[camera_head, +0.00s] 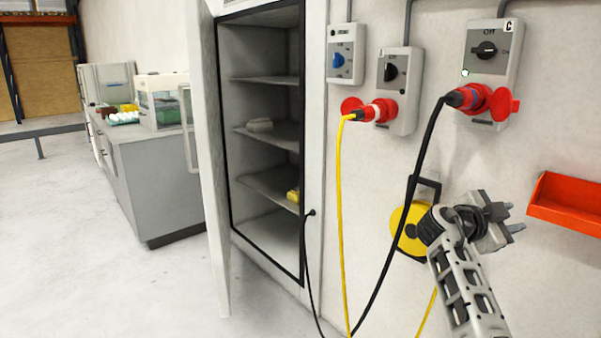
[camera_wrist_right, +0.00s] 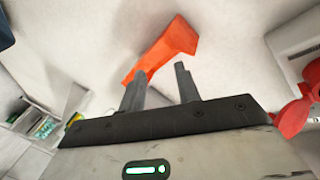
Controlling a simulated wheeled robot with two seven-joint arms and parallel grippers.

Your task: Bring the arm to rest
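My right arm reaches up from the bottom right of the head view. Its gripper (camera_head: 513,217) is in front of the wall, left of an orange-red wall bin (camera_head: 568,200) and apart from it. In the right wrist view, the two fingers of my right gripper (camera_wrist_right: 159,85) stand apart with nothing held between them. The orange-red bin (camera_wrist_right: 165,48) shows beyond the fingers there. My left arm and gripper are not in view.
Red plugs with yellow and black cables hang from wall switch boxes (camera_head: 493,60) near the arm. A yellow reel (camera_head: 408,225) hangs behind it. A grey counter (camera_head: 165,190) stands left; floor between is clear.

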